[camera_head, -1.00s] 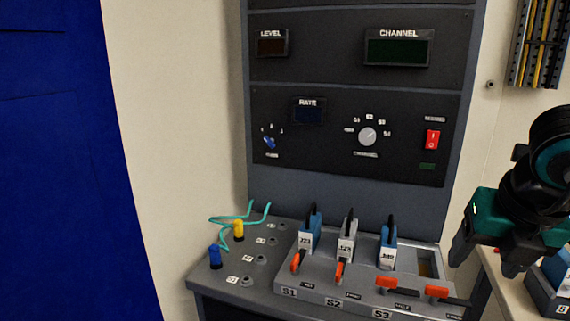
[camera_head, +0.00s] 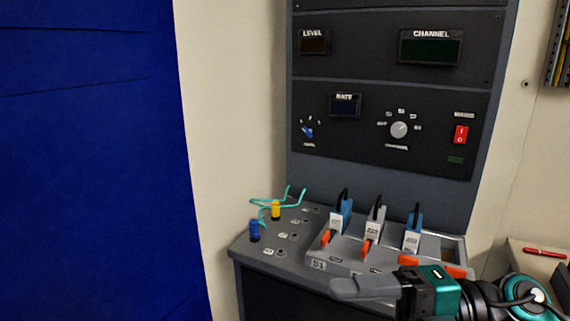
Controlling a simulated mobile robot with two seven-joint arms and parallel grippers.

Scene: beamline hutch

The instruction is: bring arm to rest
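My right arm comes in from the right edge at the lower right. Its black and teal gripper (camera_head: 345,288) points left, in front of the console's front edge in the picture. I see it from the side, and one grey finger hides whatever lies behind it, so its opening does not show. No held object is visible at it. It covers part of the slot block's labelled front. My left gripper is not in view.
The sloped console (camera_head: 262,267) bears a blue plug (camera_head: 254,232), a yellow plug (camera_head: 276,211) with teal cable, and several modules with orange levers. The panel (camera_head: 375,100) rises behind. A red pen-like item (camera_head: 545,252) lies on a surface at right.

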